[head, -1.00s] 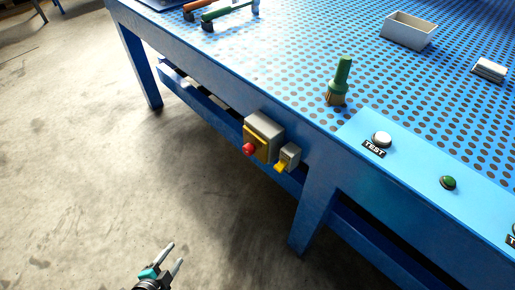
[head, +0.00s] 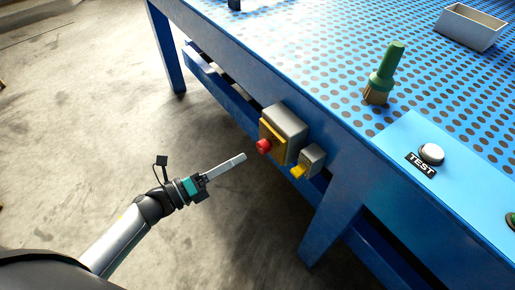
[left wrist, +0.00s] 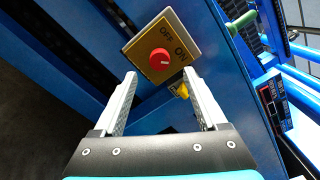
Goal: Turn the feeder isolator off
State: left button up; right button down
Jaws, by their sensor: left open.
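A grey box with a yellow plate and a red rotary knob (head: 264,146) is fixed to the bench's front side. In the left wrist view the knob (left wrist: 160,58) sits on the plate (left wrist: 142,46), which is marked OFF and ON; I cannot clearly read which way it points. Beside it is a smaller grey box (head: 313,157) with a yellow lever (head: 298,172), partly hidden in the left wrist view. My left gripper (head: 243,157) is open and empty, left of the red knob and apart from it, its fingers pointing toward it. My right gripper is not in view.
The blue bench (head: 340,190) has a perforated top holding a green-handled brush (head: 384,75) and a grey bin (head: 470,27). A white TEST button (head: 431,153) is on its light blue panel. The concrete floor left of the bench is clear.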

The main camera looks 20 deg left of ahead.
aim_at(259, 147)
pick_arm(q)
jog(key=x, duration=0.7)
jog(key=shift+w+d+b, duration=0.2)
jog(key=shift+w+b, duration=0.05)
jog(key=shift+b, duration=0.15)
grip_shut()
